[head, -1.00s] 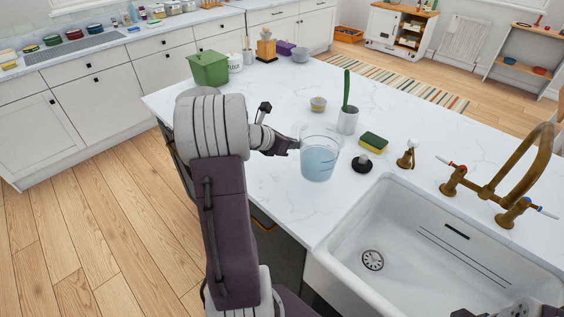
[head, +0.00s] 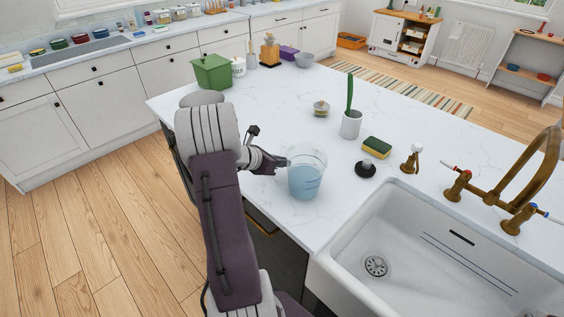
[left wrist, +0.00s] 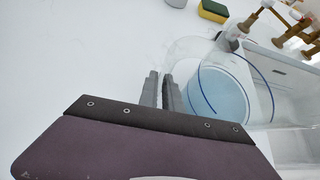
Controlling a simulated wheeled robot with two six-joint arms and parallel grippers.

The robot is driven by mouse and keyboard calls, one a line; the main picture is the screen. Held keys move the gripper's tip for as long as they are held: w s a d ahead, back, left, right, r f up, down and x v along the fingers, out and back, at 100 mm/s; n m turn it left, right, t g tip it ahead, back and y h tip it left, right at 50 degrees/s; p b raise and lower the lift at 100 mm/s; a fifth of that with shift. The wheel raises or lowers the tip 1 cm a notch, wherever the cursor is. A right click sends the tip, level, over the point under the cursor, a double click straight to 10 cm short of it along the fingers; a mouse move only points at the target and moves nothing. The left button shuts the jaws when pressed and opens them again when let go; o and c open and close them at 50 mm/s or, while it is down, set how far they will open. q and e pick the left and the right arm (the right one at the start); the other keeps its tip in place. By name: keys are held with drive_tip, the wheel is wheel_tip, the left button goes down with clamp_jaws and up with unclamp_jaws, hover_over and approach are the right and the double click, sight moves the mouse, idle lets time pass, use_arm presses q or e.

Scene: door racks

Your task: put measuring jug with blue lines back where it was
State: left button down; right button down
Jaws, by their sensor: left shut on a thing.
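The clear measuring jug (head: 306,178) holds pale blue liquid and is upright over the counter near its front edge, left of the sink. It also shows in the left wrist view (left wrist: 222,98), with a curved blue line on it. My left gripper (head: 283,162) is shut on the jug's left side; its two fingers are close together in the left wrist view (left wrist: 160,92). The exact grip point is hard to make out. I cannot tell whether the jug's base touches the counter. My right gripper is not in view.
A black plunger-like stopper (head: 366,170), a sponge (head: 376,147), a white pot with a green plant (head: 350,124) and a small lidded jar (head: 321,109) stand right of and behind the jug. The white sink (head: 400,293) is to the right. The counter's middle left is clear.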

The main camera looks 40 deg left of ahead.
use_arm(q)
drive_tip(key=c, duration=1.5)
unclamp_jaws()
drive_tip(key=shift+s+r, duration=0.2)
drive_tip(key=shift+r, duration=0.1)
use_arm(e)
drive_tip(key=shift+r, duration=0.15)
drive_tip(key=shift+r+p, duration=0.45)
drive_tip(key=shift+p, duration=0.25)
use_arm(q)
drive_tip(key=v, duration=1.1)
drive_tip(key=shift+s+r, duration=0.1)
drive_tip(key=shift+s, duration=0.1)
